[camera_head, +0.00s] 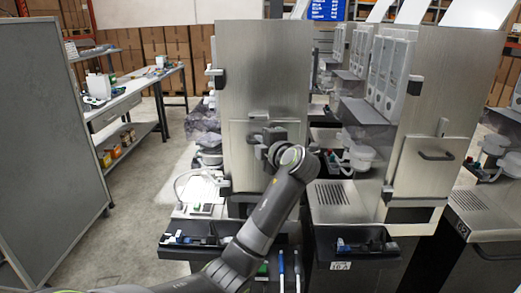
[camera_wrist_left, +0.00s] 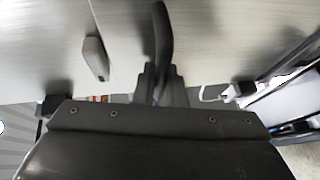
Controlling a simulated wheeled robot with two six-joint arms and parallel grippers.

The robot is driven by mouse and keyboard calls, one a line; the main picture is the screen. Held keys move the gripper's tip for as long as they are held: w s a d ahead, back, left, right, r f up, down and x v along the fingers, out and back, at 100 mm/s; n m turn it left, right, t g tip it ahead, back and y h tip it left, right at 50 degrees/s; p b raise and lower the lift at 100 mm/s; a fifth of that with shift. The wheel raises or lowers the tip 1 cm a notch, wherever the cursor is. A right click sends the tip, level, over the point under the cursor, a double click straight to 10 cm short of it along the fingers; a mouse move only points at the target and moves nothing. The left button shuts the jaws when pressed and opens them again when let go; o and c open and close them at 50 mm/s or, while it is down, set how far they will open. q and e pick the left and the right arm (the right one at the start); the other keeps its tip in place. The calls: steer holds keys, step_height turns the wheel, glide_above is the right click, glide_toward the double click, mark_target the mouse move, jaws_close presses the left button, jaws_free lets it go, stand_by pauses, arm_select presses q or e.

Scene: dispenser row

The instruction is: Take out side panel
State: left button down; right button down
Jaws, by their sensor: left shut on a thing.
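The side panel (camera_head: 246,165) is a brushed-metal plate low on the left dispenser (camera_head: 260,60), below a taller metal surface. It looks upright and in line with the dispenser's side. My left gripper (camera_head: 274,136) is at the panel's upper part, and my wrist hides much of the handle there. In the left wrist view the dark curved handle (camera_wrist_left: 162,35) stands out from the pale panel (camera_wrist_left: 215,45). The left gripper's fingers (camera_wrist_left: 160,82) are shut on this handle. My right gripper does not show.
A second dispenser with a similar handled panel (camera_head: 418,170) stands to the right. Black trays (camera_head: 355,243) with small parts sit in front. A grey partition (camera_head: 50,140) stands at far left, with open floor (camera_head: 140,200) between it and the dispensers. A workbench (camera_head: 130,95) stands behind.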

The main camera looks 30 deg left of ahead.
arm_select(q)
steer(key=s+d, duration=0.3)
steer(key=s, duration=0.2)
steer(key=shift+s+d+p, duration=0.2)
steer(key=shift+s+p, duration=0.15)
steer(key=shift+p, duration=0.1)
stand_by(0.5)
